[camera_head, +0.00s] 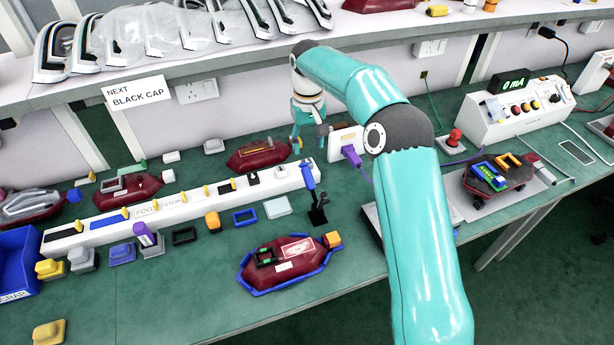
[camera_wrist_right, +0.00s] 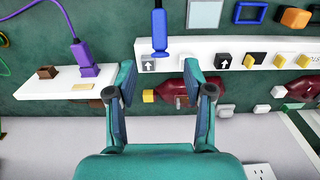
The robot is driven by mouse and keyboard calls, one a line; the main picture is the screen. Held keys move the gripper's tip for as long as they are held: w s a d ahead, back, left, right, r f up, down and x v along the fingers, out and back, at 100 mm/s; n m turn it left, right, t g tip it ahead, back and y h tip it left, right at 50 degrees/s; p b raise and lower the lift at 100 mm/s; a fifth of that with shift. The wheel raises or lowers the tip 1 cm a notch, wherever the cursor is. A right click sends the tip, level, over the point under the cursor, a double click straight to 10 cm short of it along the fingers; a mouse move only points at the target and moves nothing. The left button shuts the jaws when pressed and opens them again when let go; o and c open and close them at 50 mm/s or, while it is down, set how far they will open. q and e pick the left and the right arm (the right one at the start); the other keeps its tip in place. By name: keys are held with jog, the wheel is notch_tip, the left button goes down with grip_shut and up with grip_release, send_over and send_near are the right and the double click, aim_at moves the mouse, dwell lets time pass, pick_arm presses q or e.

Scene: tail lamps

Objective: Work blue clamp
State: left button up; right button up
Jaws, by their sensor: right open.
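The blue clamp (camera_head: 309,178) stands on the green bench with its blue handle raised, above a black base (camera_head: 318,214). Its blue handle (camera_wrist_right: 159,32) also shows at the top middle of the right wrist view, beyond the fingertips, and its base is out of that frame. My right gripper (camera_head: 310,138) is open and empty, behind and above the clamp. In the right wrist view the two fingers of the gripper (camera_wrist_right: 160,80) are spread wide, with the handle roughly in line with the gap and apart from them. My left gripper is not in view.
A long white strip (camera_head: 130,218) with yellow pegs runs left of the clamp. A dark red lamp in a blue frame (camera_head: 243,277) lies in front. A white block with a purple plug (camera_head: 351,155) stands right of the clamp. A shelf (camera_head: 250,65) overhangs the back.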

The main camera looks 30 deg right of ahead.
aim_at(308, 175)
notch_tip(308, 175, down, 13)
jog(key=shift+f+p, duration=0.1)
jog(key=shift+p, duration=0.55)
jog(key=shift+c, duration=0.2)
grip_shut()
